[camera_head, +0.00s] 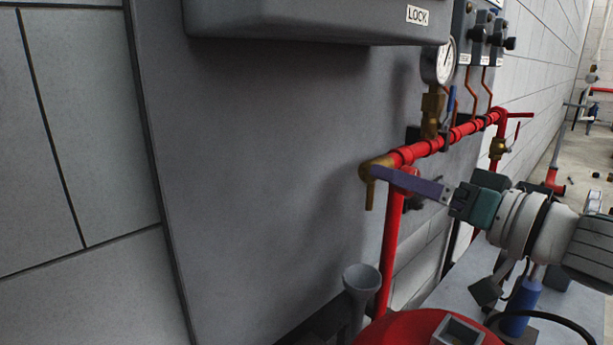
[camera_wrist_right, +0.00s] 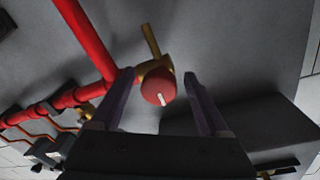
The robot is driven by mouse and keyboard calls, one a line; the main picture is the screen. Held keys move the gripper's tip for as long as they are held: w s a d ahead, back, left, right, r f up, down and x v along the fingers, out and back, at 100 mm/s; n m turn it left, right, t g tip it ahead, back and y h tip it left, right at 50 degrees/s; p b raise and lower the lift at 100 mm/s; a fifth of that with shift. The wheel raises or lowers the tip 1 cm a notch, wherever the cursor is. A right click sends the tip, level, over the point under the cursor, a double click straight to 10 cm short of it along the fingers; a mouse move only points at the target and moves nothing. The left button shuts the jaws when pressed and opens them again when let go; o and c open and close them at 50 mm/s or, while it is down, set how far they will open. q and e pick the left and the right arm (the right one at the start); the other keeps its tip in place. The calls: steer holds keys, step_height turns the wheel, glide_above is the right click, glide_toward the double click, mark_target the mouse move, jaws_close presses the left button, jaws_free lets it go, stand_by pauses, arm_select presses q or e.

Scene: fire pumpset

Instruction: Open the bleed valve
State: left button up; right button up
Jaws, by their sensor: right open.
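The bleed valve is a brass body (camera_head: 376,164) with a short spout pointing down, at the near left end of the red pipe. In the right wrist view its round red knob (camera_wrist_right: 157,84), with a short white mark, faces me in front of the brass body (camera_wrist_right: 150,66). My right gripper (camera_head: 375,174) comes in from the right at the valve. In the wrist view its open fingers (camera_wrist_right: 157,76) stand on either side of the knob, with a visible gap on each side. The knob is hidden behind a finger in the head view. My left gripper is not in view.
A pressure gauge (camera_head: 438,62) stands on the red pipe (camera_head: 440,146) behind the valve. A grey cabinet marked LOCK (camera_head: 310,20) overhangs above. A grey funnel (camera_head: 361,280) and a red rounded casing (camera_head: 405,328) lie below. The grey panel left of the valve is bare.

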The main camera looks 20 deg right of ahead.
jaws_close()
stand_by(0.7)
